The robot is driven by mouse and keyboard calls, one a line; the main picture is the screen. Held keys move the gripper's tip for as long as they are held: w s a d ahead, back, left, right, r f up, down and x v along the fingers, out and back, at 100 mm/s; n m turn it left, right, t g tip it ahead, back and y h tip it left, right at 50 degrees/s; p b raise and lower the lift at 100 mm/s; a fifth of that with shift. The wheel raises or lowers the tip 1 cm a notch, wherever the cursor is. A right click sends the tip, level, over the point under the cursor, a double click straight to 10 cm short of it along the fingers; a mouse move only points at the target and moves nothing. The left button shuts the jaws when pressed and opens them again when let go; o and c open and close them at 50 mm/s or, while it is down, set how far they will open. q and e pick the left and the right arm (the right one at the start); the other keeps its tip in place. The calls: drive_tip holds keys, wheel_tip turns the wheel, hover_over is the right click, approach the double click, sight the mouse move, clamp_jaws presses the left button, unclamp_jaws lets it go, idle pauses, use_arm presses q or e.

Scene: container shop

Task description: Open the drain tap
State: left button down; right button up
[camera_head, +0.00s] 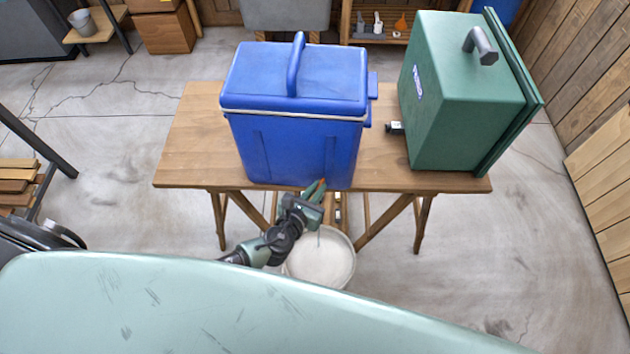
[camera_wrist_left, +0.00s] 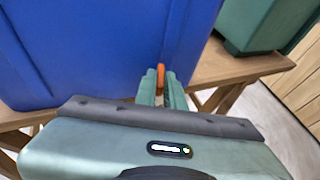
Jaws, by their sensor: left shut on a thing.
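A blue cooler (camera_head: 295,140) with its lid shut stands upright on the wooden table; its blue wall also fills the left of the left wrist view (camera_wrist_left: 90,50). My left gripper (camera_head: 316,188) is at the cooler's lower front, near the table's front edge. Its fingers (camera_wrist_left: 161,88) are shut on a small orange-red piece (camera_wrist_left: 161,70), which looks like the drain tap's handle. The rest of the tap is hidden by the fingers and the gripper body. My right gripper is not in view.
A white round bucket (camera_head: 322,262) is below the front edge, partly behind my left arm. The wooden table (camera_head: 195,130) is bare at its left end.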

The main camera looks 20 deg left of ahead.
use_arm(q)
drive_tip(key=shift+d+n+y, duration=0.25)
drive_tip(key=shift+n+y, duration=0.75)
drive_tip(key=shift+y, duration=0.15)
drive_tip(key=shift+d+n+y, duration=0.2)
drive_tip(key=shift+n+y, duration=0.8)
drive_tip(key=shift+y, duration=0.15)
drive_tip(key=c, duration=1.5)
unclamp_jaws()
drive_tip(key=b+v, duration=0.1)
drive_tip(key=v, duration=0.6)
drive_tip(key=shift+s+d, duration=0.2)
drive_tip(key=shift+s, duration=0.15)
